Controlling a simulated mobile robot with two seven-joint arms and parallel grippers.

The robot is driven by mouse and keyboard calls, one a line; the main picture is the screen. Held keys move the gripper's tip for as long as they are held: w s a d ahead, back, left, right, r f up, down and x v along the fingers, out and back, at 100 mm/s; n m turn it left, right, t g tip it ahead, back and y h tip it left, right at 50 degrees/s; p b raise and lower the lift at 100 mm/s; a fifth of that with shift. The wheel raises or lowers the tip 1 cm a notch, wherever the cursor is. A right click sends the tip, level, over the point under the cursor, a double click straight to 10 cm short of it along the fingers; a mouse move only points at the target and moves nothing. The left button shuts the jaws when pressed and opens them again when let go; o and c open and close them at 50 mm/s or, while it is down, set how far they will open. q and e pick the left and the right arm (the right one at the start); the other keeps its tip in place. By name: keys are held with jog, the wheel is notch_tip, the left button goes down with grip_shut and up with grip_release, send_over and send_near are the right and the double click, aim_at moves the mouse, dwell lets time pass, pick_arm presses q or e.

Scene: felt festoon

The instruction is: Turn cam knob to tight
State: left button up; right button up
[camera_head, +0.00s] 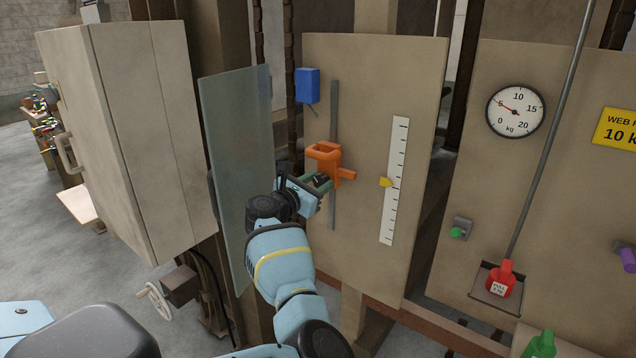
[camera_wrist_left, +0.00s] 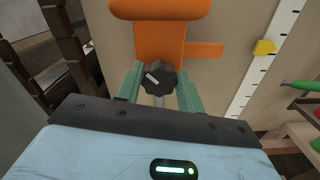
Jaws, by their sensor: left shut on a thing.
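The cam knob is a small dark faceted knob (camera_wrist_left: 158,77) with a white mark that points to the upper left in the left wrist view. It sits below an orange slider block (camera_head: 327,156), which also shows in the left wrist view (camera_wrist_left: 160,45). The block rides on a grey vertical rail (camera_head: 334,110) on a beige panel. My left gripper (camera_head: 322,182) is at the knob, its green fingers (camera_wrist_left: 157,88) on either side of it and shut on it. In the head view the gripper mostly hides the knob. My right gripper is not in view.
A white scale (camera_head: 397,160) with a yellow pointer (camera_head: 386,182) stands right of the rail. A blue box (camera_head: 307,85) is above left. A translucent panel door (camera_head: 240,150) stands open close to my left arm. A dial gauge (camera_head: 515,111) is on the right panel.

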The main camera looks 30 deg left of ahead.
pick_arm(q)
jog(key=shift+c, duration=1)
jog(key=shift+m, duration=0.3)
jog(key=m, duration=0.3)
jog(key=shift+m, duration=0.4)
jog(key=m, duration=0.4)
jog(key=shift+d+f, duration=0.1)
jog(key=shift+d, duration=0.05)
jog(key=m, duration=0.5)
jog(key=shift+f+m, duration=0.1)
jog(key=shift+m, duration=2.2)
